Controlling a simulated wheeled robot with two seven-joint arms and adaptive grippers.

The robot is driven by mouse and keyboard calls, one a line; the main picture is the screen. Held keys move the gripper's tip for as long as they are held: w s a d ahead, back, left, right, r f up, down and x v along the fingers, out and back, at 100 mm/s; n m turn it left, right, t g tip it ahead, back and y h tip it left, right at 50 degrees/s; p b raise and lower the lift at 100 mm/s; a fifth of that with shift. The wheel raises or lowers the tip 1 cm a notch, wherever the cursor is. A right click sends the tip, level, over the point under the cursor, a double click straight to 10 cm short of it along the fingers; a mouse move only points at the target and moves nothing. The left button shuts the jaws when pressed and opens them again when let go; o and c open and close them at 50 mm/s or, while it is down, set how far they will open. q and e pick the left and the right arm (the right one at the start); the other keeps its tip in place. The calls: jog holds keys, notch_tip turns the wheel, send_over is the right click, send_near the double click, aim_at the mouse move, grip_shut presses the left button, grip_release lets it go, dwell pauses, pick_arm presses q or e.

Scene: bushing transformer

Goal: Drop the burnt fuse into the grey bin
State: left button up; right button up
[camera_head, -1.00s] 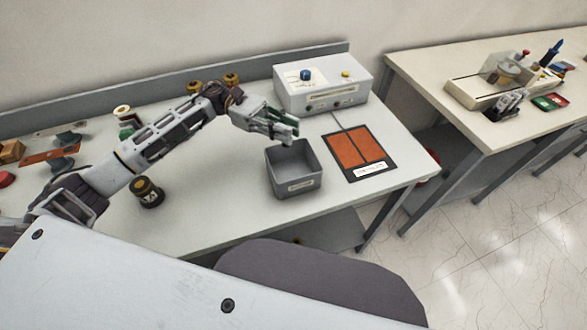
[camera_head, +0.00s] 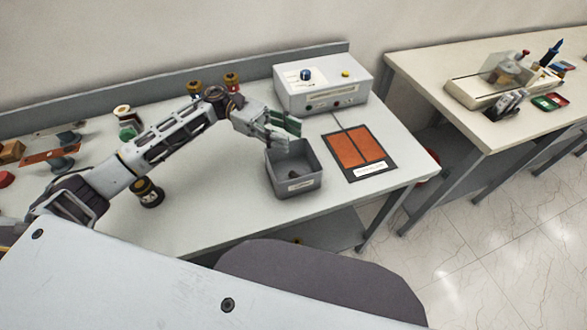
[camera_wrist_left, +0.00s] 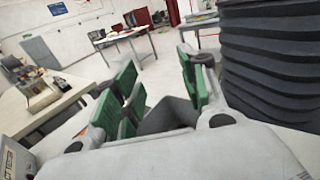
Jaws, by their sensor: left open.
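The grey bin (camera_head: 312,181) stands on the near part of the bench, a label on its front. A small dark piece (camera_head: 293,174) lies on its floor; it looks like the burnt fuse, but it is too small to make out. My left gripper (camera_head: 292,135) is above the bin's back rim, its fingers apart and nothing between them. In the left wrist view, its green-padded fingers (camera_wrist_left: 160,85) are spread, with part of the grey bin (camera_wrist_left: 168,114) showing between them. My right gripper is not in view.
An orange panel pad (camera_head: 360,147) lies right of the bin. A white instrument box (camera_head: 322,92) stands behind. Spools and jars, among them a dark one (camera_head: 148,193), stand near my left arm. A second bench (camera_head: 440,80) is at the right.

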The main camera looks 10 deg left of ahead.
pick_arm(q)
jog(key=v, duration=1.2)
dwell(0.3)
dwell(0.9)
